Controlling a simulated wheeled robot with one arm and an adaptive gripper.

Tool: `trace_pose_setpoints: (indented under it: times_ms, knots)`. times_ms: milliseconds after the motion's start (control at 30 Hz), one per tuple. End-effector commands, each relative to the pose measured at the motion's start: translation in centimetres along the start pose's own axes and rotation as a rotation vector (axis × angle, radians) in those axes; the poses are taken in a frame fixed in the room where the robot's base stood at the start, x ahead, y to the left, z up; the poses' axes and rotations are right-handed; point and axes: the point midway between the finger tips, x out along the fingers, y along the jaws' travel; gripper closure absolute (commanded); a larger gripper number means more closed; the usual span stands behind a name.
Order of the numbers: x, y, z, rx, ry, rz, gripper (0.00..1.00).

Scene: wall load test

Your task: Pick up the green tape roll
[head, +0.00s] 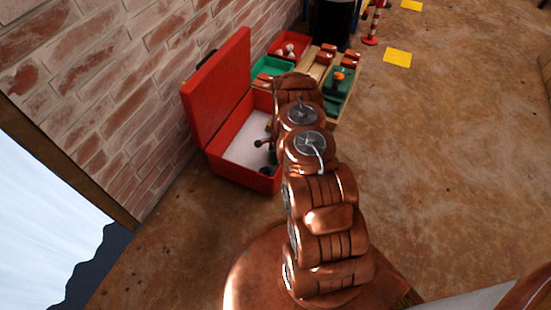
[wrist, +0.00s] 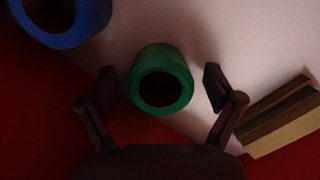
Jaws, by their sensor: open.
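The green tape roll (wrist: 160,62) stands near the centre of the wrist view on a pale floor, with its round dark hole facing the camera. My gripper (wrist: 158,88) is open, with one finger on each side of the roll. Both fingers look apart from it, the left one closer. In the head view, my copper-coloured arm reaches to an open red box (head: 222,147) with a white inside floor.
A blue tape roll (wrist: 88,28) lies at the upper left of the wrist view. A wooden block (wrist: 282,120) lies close to the right finger. The box's red lid (head: 215,85) stands up by the brick wall (head: 125,75). Red and green trays (head: 272,66) stand behind the box.

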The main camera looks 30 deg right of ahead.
Motion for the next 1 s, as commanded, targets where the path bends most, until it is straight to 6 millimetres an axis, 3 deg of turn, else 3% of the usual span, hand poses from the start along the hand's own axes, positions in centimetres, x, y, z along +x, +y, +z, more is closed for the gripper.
trace_pose_setpoints:
  times_ms: [67, 700, 1000]
  knots:
    - [-0.03, 0.00, 0.00, 0.000, 0.000, 0.000, 0.11]
    - [-0.05, 0.00, -0.02, 0.001, 0.000, 0.000, 0.77]
    - [-0.27, -0.02, 0.01, 0.001, 0.000, 0.000, 0.77]
